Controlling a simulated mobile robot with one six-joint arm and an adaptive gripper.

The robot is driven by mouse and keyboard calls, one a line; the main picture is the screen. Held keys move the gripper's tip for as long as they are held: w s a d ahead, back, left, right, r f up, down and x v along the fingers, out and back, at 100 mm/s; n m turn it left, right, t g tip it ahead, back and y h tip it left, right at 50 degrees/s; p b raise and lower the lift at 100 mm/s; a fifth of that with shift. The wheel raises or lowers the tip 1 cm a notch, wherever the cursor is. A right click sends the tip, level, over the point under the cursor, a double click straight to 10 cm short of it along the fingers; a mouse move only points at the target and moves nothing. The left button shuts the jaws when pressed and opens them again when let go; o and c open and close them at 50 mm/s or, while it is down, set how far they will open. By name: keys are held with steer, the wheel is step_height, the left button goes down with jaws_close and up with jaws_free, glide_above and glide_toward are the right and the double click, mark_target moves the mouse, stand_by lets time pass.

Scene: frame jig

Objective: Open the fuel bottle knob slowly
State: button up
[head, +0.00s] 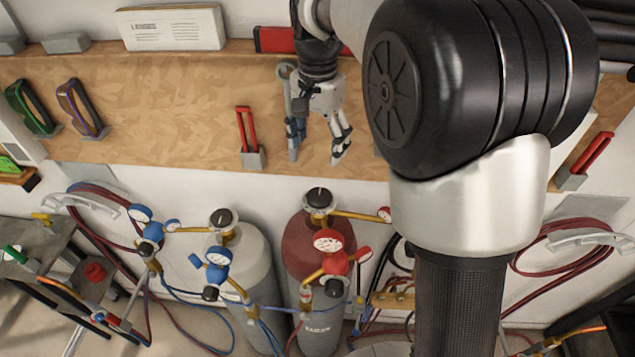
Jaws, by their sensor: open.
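The red-shouldered bottle (291,248), which looks like the fuel bottle, stands upright below the board in the head view. Its black knob (319,197) sits on top of the valve and is in plain view. My gripper (318,150) is open and empty, pointing down above the knob and apart from it. A red regulator with gauges (328,241) is on the front of this bottle. I cannot tell from this view how far the knob is turned.
A grey bottle (252,262) with its own black knob (222,218) and blue gauges stands to the left. Hoses run around both bottles. Tools and glasses (80,107) hang on the wooden board (180,110). My arm covers the right side.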

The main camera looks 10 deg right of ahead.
mark_target(318, 196)
step_height(318, 196, down, 16)
steer(key=shift+d+r, duration=0.15)
steer(key=shift+r, duration=0.1)
steer(key=c, duration=1.1)
